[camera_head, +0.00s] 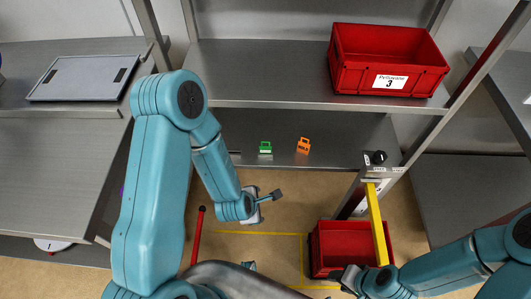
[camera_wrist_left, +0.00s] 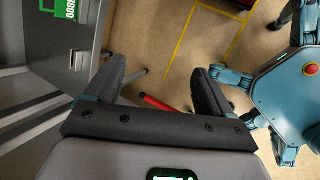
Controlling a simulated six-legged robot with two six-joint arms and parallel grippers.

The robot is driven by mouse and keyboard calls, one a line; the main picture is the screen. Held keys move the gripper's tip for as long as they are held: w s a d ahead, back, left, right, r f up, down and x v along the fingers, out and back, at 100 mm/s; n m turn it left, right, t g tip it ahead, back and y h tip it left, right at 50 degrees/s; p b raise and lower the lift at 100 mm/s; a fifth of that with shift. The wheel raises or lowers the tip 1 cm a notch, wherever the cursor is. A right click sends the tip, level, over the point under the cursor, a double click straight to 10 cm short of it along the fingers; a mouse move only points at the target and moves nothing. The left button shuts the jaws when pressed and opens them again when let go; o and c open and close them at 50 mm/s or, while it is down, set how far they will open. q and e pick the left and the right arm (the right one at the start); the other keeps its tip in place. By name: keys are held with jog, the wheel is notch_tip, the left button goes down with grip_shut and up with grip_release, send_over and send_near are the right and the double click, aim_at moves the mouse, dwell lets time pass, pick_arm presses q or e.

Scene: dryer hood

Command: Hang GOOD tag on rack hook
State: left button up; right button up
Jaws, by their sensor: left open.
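The green GOOD tag (camera_head: 265,147) is at the lower rack shelf (camera_head: 345,128), near its front edge. It also shows at the top left of the left wrist view (camera_wrist_left: 66,8), partly cut off. An orange tag (camera_head: 303,145) is just right of it. My left gripper (camera_head: 268,198) is open and empty, in front of and below the shelf edge, apart from the tag. Its spread fingers show in the left wrist view (camera_wrist_left: 160,85). My right gripper (camera_head: 347,280) is low by a red crate; its jaws are unclear. I cannot make out a rack hook.
A red bin (camera_head: 388,60) stands on the upper shelf. A post with a black knob (camera_head: 377,157) and a yellow bar (camera_head: 377,225) rise beside the red crate (camera_head: 330,248) on the floor. A red lever (camera_head: 197,237) stands left of my left gripper. Benches flank the rack.

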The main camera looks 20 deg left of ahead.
pick_arm(q)
jog(key=w+a+f+n+t+y+b, duration=0.35)
jog(key=w+n+b, duration=0.3)
jog(key=n, duration=0.25)
jog(key=n+t+y+b, duration=0.3)
jog(key=n+b, duration=0.5)
jog(key=b, duration=1.2)
send_near(266, 150)
jog(key=shift+t+h, duration=0.35)
jog(key=x, duration=0.2)
jog(key=b+x, duration=0.1)
jog(key=x, duration=0.1)
jog(key=shift+w+a+f+b, duration=0.15)
jog(key=shift+a+f+b, duration=0.15)
jog(key=shift+a, duration=0.15)
jog(key=b+x, duration=0.1)
jog(key=x, duration=0.4)
jog(key=shift+f, duration=0.15)
jog(key=shift+w+a, duration=0.1)
jog(key=shift+w, duration=0.1)
jog(key=c, duration=1)
pick_arm(e)
notch_tip(266, 150, down, 31)
jog(key=w+d, duration=0.1)
jog(key=shift+w+d+m, duration=0.15)
jog(key=shift+m, duration=0.15)
